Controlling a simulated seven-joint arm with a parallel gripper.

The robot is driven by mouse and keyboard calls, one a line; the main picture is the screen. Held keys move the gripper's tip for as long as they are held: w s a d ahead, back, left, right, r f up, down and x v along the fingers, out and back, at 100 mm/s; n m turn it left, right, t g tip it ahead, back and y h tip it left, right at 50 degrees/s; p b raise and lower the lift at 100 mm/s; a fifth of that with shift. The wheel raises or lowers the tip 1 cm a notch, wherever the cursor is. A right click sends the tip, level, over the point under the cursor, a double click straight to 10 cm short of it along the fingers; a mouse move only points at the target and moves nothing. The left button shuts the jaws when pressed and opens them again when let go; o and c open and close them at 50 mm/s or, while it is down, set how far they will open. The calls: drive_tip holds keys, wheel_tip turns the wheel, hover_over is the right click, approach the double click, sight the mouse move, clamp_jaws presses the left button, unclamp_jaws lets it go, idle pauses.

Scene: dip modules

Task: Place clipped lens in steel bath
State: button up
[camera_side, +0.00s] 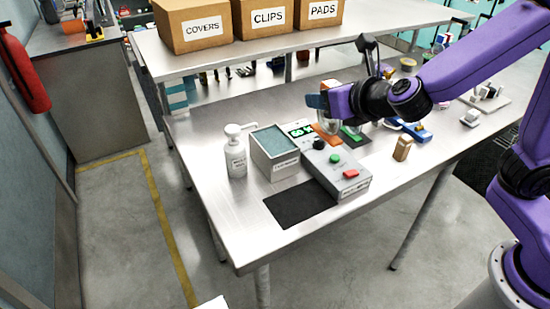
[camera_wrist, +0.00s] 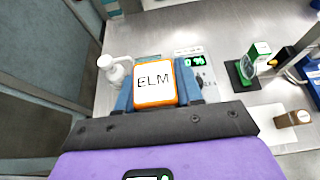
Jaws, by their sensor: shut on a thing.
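My gripper (camera_side: 324,103) is shut on an orange clip with a white face marked ELM (camera_wrist: 154,82), held between the blue fingers in the wrist view. In the side view, a clear round lens (camera_side: 329,118) hangs below the fingers, partly hidden by my wrist. The steel bath (camera_side: 283,172) is an open box with teal liquid, standing on the table. The clipped lens is held above the table, to the right of the bath and apart from it in the side view.
A white pump bottle (camera_side: 236,155) stands left of the bath. A grey control box (camera_side: 343,174) with green and red buttons is to its right, beside a green display (camera_side: 300,130). A dark mat (camera_side: 298,204) lies in front. A shelf with cartons (camera_side: 267,20) is behind.

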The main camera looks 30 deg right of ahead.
drive_tip(key=w+a+f, duration=0.2)
drive_tip(key=w+f, duration=0.4)
drive_tip(key=w+a+f, duration=0.2)
drive_tip(key=w+f, duration=0.5)
drive_tip(key=shift+w+a, duration=0.2)
drive_tip(key=shift+a, duration=0.2)
drive_tip(key=shift+f, duration=0.55)
drive_tip(key=o, duration=1)
drive_tip(key=shift+o, duration=0.2)
drive_tip(key=shift+r, duration=0.15)
